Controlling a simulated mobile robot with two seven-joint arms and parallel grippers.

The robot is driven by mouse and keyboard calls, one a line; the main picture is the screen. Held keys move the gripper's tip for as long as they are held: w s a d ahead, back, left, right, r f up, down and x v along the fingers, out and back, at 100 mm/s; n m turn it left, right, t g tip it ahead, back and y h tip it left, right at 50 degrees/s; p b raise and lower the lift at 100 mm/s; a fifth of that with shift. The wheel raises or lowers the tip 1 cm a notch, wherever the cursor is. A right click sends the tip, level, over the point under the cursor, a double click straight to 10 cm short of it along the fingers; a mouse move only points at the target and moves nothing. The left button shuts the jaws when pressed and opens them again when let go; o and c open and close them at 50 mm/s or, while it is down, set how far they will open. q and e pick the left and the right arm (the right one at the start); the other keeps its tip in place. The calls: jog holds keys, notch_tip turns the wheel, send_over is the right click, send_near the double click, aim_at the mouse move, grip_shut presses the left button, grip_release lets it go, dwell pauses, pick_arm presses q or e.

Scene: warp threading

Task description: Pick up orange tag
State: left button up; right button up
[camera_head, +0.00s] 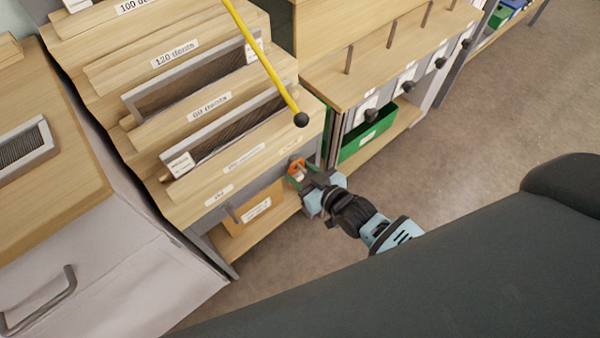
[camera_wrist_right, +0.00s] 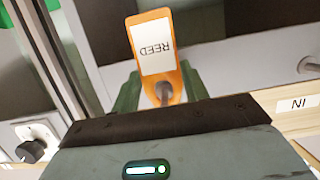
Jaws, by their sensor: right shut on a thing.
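The orange tag (camera_head: 297,170) is at the front edge of the stepped wooden rack in the head view. In the right wrist view the orange tag (camera_wrist_right: 157,60) has a white label reading "REED" and a round hole at its lower end. My right gripper (camera_head: 306,178) is shut on the tag's lower end, with green fingers (camera_wrist_right: 160,92) on either side of it. The tag's face is toward the wrist camera. My left gripper is not in view.
The stepped rack (camera_head: 205,195) holds reeds in slots labelled by dents. A yellow rod with a black ball (camera_head: 301,120) crosses above it. A pegged wooden bench (camera_head: 375,60) with a green bin (camera_head: 368,138) stands right. An orange box (camera_head: 254,214) sits on the shelf below. Open floor lies right.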

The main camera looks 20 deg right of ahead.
jog(key=shift+r, duration=0.6)
jog(key=shift+s+d+r+p, duration=0.1)
jog(key=shift+s+r+p, duration=0.05)
jog(key=shift+s+p, duration=0.15)
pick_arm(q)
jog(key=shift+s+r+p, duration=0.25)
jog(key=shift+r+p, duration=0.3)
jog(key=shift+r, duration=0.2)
pick_arm(e)
jog(key=s+d, duration=0.3)
jog(key=s, duration=0.5)
jog(key=s+d, duration=0.3)
jog(key=s, duration=0.5)
jog(key=shift+s, duration=0.15)
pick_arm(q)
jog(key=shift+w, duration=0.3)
